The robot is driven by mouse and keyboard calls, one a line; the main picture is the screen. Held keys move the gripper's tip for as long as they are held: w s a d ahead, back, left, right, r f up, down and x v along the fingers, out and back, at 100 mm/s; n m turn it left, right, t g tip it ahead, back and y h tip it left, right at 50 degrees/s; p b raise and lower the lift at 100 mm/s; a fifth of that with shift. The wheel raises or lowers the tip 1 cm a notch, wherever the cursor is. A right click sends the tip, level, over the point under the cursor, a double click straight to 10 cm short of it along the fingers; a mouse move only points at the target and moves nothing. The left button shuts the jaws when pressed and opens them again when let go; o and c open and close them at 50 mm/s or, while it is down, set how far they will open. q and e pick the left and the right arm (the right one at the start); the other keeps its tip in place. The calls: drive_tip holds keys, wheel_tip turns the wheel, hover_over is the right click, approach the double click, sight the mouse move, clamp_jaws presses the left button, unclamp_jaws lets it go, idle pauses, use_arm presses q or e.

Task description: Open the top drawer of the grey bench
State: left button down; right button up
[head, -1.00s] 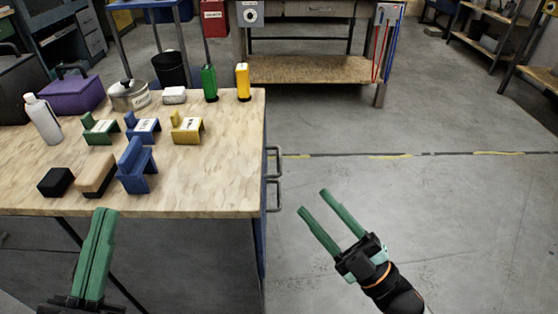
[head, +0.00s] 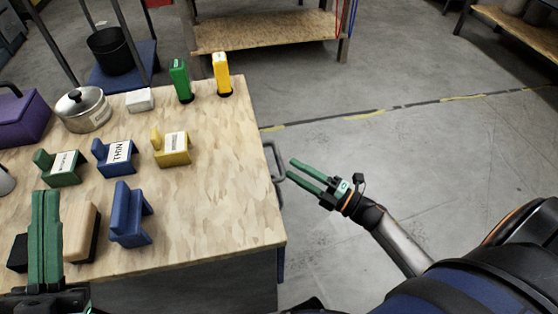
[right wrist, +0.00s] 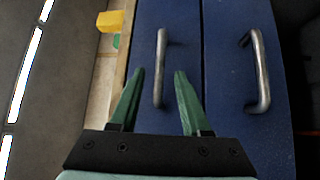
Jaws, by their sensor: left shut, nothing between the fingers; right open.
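The bench has a pale wooden top (head: 215,215). Its drawer side faces right in the head view. In the right wrist view, two blue drawer fronts lie side by side, both apparently shut. The top drawer (right wrist: 183,30) is next to the wooden edge, with a metal handle (right wrist: 160,75); the lower drawer (right wrist: 225,60) has its own handle (right wrist: 262,70). My right gripper (head: 290,167) is open just right of the top handle (head: 270,155). In the wrist view its fingers appear on either side of that handle; contact is unclear. My left gripper (head: 45,195) is shut and empty over the bench's near left.
The floor (head: 400,150) right of the bench is open. A shelf table (head: 265,32) stands behind.

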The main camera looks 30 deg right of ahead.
sight(279, 159)
drive_tip(key=x, duration=0.5)
use_arm(q)
drive_tip(key=s+r+m+h, duration=0.2)
drive_tip(key=shift+d+r+h, duration=0.15)
drive_tip(key=shift+r+h, duration=0.05)
drive_tip(key=shift+h, duration=0.1)
use_arm(e)
drive_tip(key=shift+w+a, duration=0.15)
drive_tip(key=shift+w, duration=0.1)
clamp_jaws()
use_arm(q)
drive_tip(key=shift+r, duration=0.1)
idle(0.6)
